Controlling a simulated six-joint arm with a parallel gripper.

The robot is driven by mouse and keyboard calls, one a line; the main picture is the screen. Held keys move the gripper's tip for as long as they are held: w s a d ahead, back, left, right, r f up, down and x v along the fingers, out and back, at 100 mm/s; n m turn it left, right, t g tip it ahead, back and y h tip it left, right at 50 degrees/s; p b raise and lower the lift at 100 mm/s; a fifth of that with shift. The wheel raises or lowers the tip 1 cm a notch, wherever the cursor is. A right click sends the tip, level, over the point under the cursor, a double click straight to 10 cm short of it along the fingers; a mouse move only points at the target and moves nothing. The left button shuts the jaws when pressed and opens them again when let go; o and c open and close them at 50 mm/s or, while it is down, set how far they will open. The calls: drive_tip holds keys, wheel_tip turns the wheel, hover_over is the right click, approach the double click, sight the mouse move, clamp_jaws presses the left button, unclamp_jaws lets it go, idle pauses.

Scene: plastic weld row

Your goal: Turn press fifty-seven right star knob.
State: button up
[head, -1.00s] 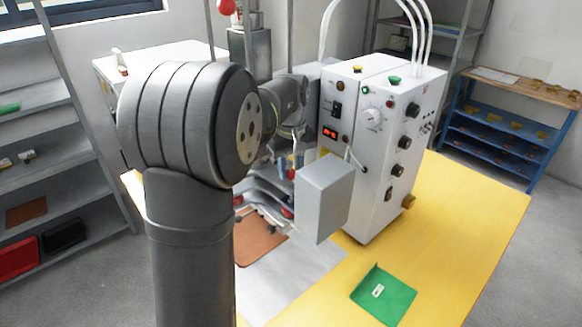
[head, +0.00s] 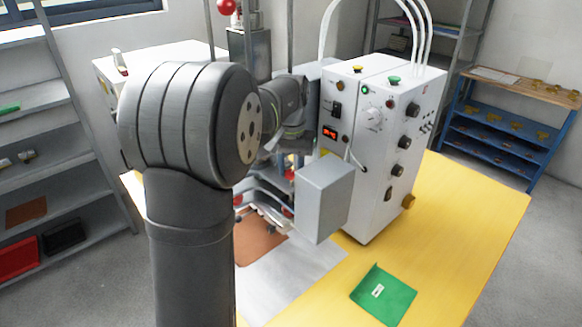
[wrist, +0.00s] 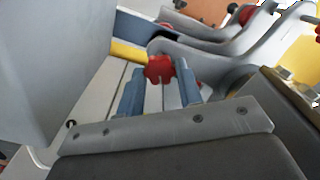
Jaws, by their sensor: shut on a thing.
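A red star knob (wrist: 160,69) sits between the two blue-grey fingertips of my gripper (wrist: 160,82) in the wrist view. The fingers are shut on it from both sides. A yellow rod or sleeve (wrist: 128,52) lies just left of the knob. The press (head: 385,130) is a white cabinet with a red lit display (head: 330,133), whose digits are too small to read. In the head view my arm and the grey box hide most of the gripper and the held knob.
A grey box (head: 322,198) juts out at the front of the press. Other red knobs (wrist: 247,14) stand near curved grey arms in the wrist view. A green folder (head: 384,295) lies on the yellow table (head: 470,215), which is mostly clear at right.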

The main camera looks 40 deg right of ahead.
drive_tip(key=shift+m, duration=2.3)
drive_tip(key=o, duration=1)
drive_tip(key=shift+c, duration=0.2)
